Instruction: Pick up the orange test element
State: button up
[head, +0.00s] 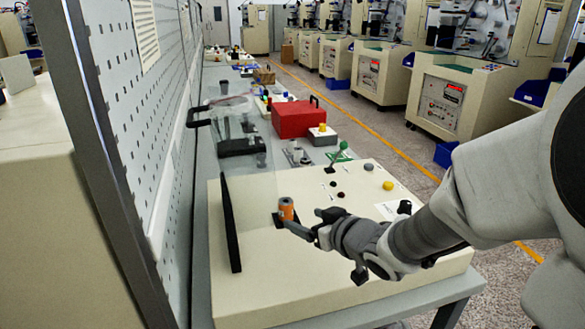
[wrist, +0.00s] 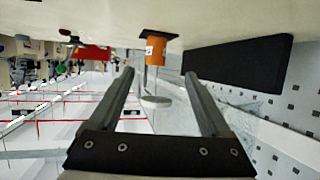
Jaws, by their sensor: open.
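The orange test element (head: 286,209) is a small upright cylinder with a small label, standing in a dark holder on the cream panel (head: 330,262). In the wrist view, which looks upside down, the orange element (wrist: 155,50) hangs from the dark holder (wrist: 158,33) and lies ahead, between the lines of the two fingers. My gripper (head: 298,216) is open and empty, low over the panel. One finger reaches across close to the element's base in the head view. In the wrist view the open fingers (wrist: 158,76) point towards the element; the exact gap is unclear.
A black upright bar (head: 231,225) with a clear shield stands left of the element; it also shows in the wrist view (wrist: 238,60). A green-topped lever (head: 342,147), a yellow button (head: 388,185) and a red box (head: 298,118) are farther back. A perforated wall (head: 140,120) bounds the left.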

aim_at(290, 209)
jog(key=b+x, duration=0.1)
jog(key=x, duration=0.3)
jog(key=shift+w+a+f, duration=0.15)
jog(key=shift+w+f, duration=0.05)
jog(key=shift+w, duration=0.05)
jog(key=shift+w+d+r+b+x, duration=0.15)
jog(key=shift+b+x, duration=0.15)
jog(key=shift+x, duration=1)
jog(key=shift+w+d+r+b+x, duration=0.15)
jog(key=shift+b+x, duration=0.1)
jog(key=shift+x, duration=1.1)
jog(key=shift+f, duration=0.1)
grip_shut()
